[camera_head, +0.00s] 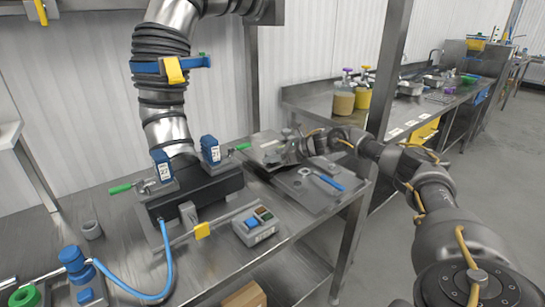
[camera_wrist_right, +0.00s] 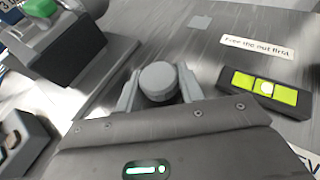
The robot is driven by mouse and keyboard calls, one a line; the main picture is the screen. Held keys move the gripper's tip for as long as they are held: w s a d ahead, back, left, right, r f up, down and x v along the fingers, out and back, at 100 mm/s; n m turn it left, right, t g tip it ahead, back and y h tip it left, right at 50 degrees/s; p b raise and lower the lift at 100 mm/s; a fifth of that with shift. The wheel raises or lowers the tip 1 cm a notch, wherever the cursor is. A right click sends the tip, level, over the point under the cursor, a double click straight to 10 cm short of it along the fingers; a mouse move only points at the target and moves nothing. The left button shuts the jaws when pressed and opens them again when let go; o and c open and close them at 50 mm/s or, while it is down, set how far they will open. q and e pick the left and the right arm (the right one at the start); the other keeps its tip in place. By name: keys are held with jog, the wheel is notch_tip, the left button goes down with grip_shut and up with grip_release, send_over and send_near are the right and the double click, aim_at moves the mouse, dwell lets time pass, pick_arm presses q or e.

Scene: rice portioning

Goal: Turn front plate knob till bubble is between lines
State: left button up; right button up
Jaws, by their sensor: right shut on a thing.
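In the right wrist view a round grey knob (camera_wrist_right: 158,82) sits between the fingers of my right gripper (camera_wrist_right: 158,92), which is shut on it. To its right is a black spirit level (camera_wrist_right: 236,88) with a yellow-green vial (camera_wrist_right: 243,81). The pale bubble (camera_wrist_right: 266,88) shows in the middle section, between the two dark lines. In the head view my right gripper (camera_head: 292,148) is over the metal plate (camera_head: 285,182) on the bench, and its fingers and the knob are too small to make out. My left gripper is not in view.
A label (camera_wrist_right: 255,47) reading "Free the nut first" lies beyond the level. A dark block with green-handled clamps (camera_head: 205,188) stands left of the plate. A blue-handled tool (camera_head: 328,181) lies on the plate's right side. A button box (camera_head: 255,226) sits in front.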

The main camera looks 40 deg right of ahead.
jog(key=shift+c, duration=0.2)
jog(key=shift+s+f+m+t+h, duration=0.1)
jog(key=shift+m+t+h, duration=0.4)
jog(key=shift+m+h, duration=0.65)
jog(key=m+h, duration=0.1)
jog(key=h, duration=0.1)
jog(key=m+t+h, duration=0.1)
jog(key=m+h, duration=0.1)
jog(key=shift+a+m, duration=0.2)
jog(key=shift+m, duration=0.05)
jog(key=shift+m+h, duration=0.9)
jog(key=shift+h, duration=0.25)
jog(key=shift+m+h, duration=1)
jog(key=m+h, duration=0.2)
jog(key=h, duration=0.1)
jog(key=shift+a+g, duration=0.1)
jog(key=shift+g, duration=0.3)
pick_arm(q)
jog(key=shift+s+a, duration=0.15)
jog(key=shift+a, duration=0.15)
pick_arm(e)
jog(key=shift+m+g+h, duration=1.1)
jog(key=shift+m+h, duration=0.5)
jog(key=shift+m, duration=0.2)
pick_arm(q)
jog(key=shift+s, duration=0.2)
